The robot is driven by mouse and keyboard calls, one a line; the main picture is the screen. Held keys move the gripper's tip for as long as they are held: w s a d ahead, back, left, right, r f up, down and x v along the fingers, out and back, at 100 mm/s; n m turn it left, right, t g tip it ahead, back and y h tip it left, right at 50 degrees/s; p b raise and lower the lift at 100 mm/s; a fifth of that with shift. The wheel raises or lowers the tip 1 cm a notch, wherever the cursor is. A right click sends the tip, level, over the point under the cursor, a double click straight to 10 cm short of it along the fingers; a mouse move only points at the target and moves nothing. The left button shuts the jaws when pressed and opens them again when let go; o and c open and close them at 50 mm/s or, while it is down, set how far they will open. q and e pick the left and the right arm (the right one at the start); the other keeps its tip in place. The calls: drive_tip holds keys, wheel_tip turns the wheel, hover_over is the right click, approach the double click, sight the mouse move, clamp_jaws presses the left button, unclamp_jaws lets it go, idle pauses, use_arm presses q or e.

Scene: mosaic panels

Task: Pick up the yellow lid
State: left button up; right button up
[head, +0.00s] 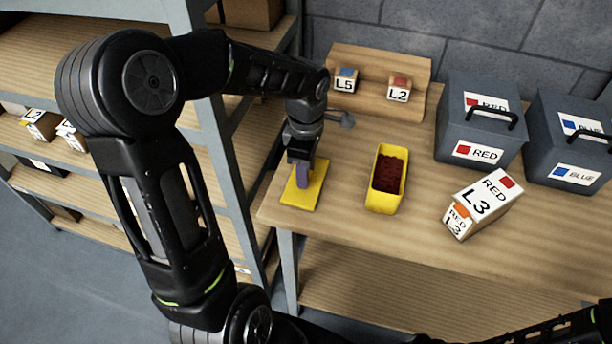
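The yellow lid (315,195) is a flat rectangle lying at the left end of the wooden table. My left gripper (301,172) points down right over it, with a purple piece between or at its fingertips. I cannot tell whether the purple piece is a handle on the lid or part of the fingers, nor whether the fingers are closed on it. To the right, an open yellow container (376,201) holds dark red pieces. Part of my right arm shows at the bottom right edge; its gripper is not visible.
A white L3 box (478,204) and two dark bins, RED (478,122) and BLUE (567,141), stand to the right. Small L5 (345,80) and L2 (398,88) boxes sit on a wooden stand behind. Metal-framed shelves (225,150) stand close at left.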

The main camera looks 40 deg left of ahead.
use_arm(q)
drive_tip(key=shift+f, duration=0.15)
drive_tip(key=shift+c, duration=0.4)
clamp_jaws()
idle(0.4)
